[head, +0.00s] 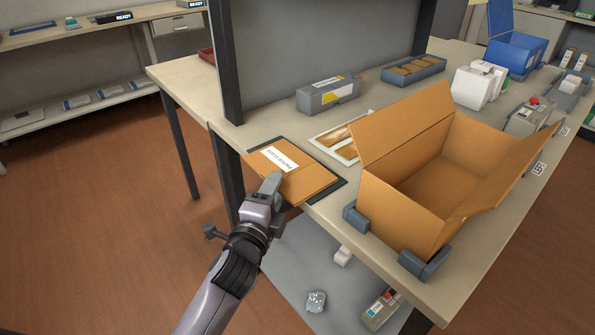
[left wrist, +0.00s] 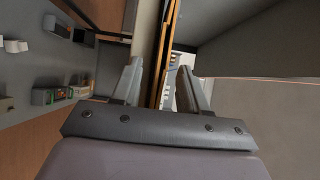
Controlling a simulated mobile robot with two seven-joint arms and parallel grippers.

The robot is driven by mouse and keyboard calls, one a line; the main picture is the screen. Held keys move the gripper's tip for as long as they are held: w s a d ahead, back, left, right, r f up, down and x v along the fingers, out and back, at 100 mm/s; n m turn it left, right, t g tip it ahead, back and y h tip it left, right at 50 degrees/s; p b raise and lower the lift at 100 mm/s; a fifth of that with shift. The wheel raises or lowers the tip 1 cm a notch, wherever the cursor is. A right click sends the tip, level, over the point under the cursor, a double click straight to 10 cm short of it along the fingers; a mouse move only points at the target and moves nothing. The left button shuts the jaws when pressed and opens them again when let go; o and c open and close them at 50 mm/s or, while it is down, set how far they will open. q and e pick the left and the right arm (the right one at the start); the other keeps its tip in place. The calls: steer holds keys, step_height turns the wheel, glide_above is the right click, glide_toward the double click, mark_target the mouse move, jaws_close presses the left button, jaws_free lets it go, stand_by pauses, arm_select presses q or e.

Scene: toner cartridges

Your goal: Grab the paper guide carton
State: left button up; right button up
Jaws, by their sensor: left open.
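The paper guide carton (head: 312,178) is a flat orange-brown carton with a white label, lying on a dark mat (head: 335,187) at the near left edge of the table. My left gripper (head: 272,183) is at the carton's near edge, and its fingers partly hide that edge. In the left wrist view, the open fingers (left wrist: 161,78) stand on either side of the carton's thin edge (left wrist: 166,45), with a gap visible on at least one side. My right gripper is not in view.
An open cardboard box (head: 405,205) stands to the right on the table (head: 480,265), held by grey corner blocks. A grey toner cartridge (head: 328,95) lies behind the carton. A dark upright post (head: 226,65) rises behind it on the left. A lower shelf (head: 300,265) holds small items.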

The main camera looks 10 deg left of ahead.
arm_select(q)
jaws_close()
steer(key=shift+r, duration=0.1)
stand_by(0.3)
